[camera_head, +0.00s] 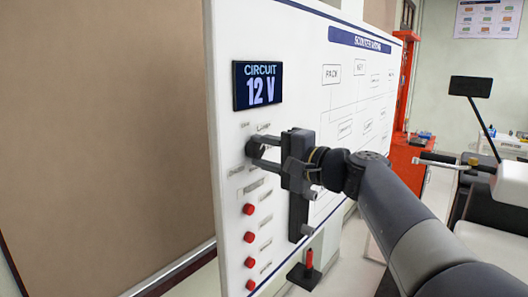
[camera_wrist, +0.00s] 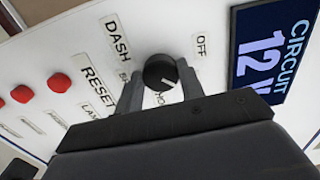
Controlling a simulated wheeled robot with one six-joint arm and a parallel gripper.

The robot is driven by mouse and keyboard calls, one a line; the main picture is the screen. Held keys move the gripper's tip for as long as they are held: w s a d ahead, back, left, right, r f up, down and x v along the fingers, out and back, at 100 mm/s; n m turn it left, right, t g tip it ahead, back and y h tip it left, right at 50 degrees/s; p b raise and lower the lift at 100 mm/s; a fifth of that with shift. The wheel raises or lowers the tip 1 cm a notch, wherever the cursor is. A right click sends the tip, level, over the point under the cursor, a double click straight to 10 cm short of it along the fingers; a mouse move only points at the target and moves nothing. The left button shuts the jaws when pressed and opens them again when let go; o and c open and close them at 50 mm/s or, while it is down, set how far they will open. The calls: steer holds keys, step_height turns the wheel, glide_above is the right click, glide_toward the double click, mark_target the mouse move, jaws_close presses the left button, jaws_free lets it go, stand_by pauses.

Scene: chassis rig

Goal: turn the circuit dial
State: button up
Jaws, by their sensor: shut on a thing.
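The circuit dial (camera_wrist: 158,68) is a round black knob with a white pointer mark, on a white panel (camera_head: 226,120). In the wrist view its mark points down and to the right, towards a partly hidden label. My gripper (camera_wrist: 160,84) has one finger on each side of the dial and is shut on it. In the head view my gripper (camera_head: 254,154) reaches the panel from the right, and the dial is mostly hidden by the fingers. The circuit display (camera_head: 258,86) above it reads "12 V"; the wrist view shows the display (camera_wrist: 266,52) cut off at the edge.
Several red buttons (camera_head: 249,237) run down the panel below the dial. In the wrist view, labels read OFF (camera_wrist: 201,46), DASH (camera_wrist: 117,37) and RESET (camera_wrist: 97,90). A red post (camera_head: 309,260) on a dark base stands below my gripper. A red cabinet (camera_head: 404,170) stands behind.

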stand_by(0.3)
steer(key=o, duration=1)
steer(key=b+v, duration=0.2)
steer(key=v, duration=0.8)
steer(key=shift+s+d, duration=0.25)
steer(key=shift+d, duration=0.05)
